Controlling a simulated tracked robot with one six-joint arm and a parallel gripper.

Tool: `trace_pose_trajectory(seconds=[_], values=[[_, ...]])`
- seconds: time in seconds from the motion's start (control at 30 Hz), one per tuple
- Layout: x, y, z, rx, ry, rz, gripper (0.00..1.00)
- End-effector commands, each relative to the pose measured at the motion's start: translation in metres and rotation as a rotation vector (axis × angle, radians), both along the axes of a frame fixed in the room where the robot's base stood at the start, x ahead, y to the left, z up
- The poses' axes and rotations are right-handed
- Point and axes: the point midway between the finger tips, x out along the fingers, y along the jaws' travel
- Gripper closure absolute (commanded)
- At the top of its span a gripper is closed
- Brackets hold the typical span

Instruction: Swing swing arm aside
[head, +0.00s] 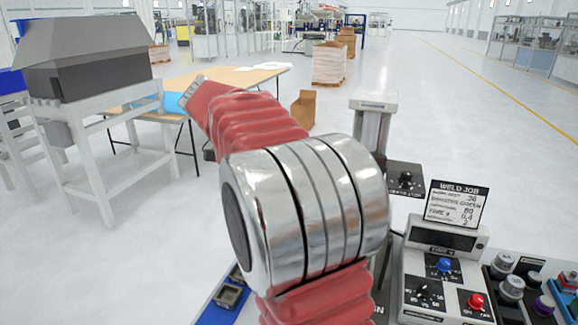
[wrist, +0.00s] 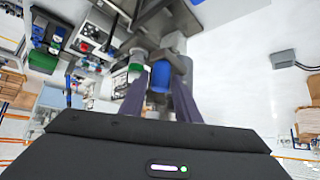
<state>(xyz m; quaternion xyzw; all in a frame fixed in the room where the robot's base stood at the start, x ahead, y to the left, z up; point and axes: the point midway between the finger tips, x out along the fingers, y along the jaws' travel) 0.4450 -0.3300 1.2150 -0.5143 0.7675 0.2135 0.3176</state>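In the wrist view my gripper (wrist: 158,90) shows two dark fingers standing apart, so it is open. A blue cylindrical part (wrist: 159,76) shows between and beyond the fingers. I cannot tell whether they touch it. A green-banded part (wrist: 135,70) is beside it to the left. A grey machine (wrist: 152,22) extends above them. The swing arm cannot be singled out with certainty among these parts. In the head view my red-sleeved arm with its chrome joint covers the middle, and my fingertips cannot be made out. A grey post (head: 374,125) stands behind the joint.
A control box (head: 445,275) with knobs and a "WELD JOB" card (head: 456,205) stand at lower right, near several electrode-like parts (head: 510,287). A white stand with a grey box (head: 90,75) is at left, by a wooden table (head: 225,80). Open floor lies beyond.

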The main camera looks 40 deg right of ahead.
Motion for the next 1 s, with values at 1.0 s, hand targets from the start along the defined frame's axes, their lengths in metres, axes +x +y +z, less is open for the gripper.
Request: trace_pose_trajectory(seconds=[1.0], values=[[0.040,0.089,0.093,0.001,0.000,0.001,0.71]])
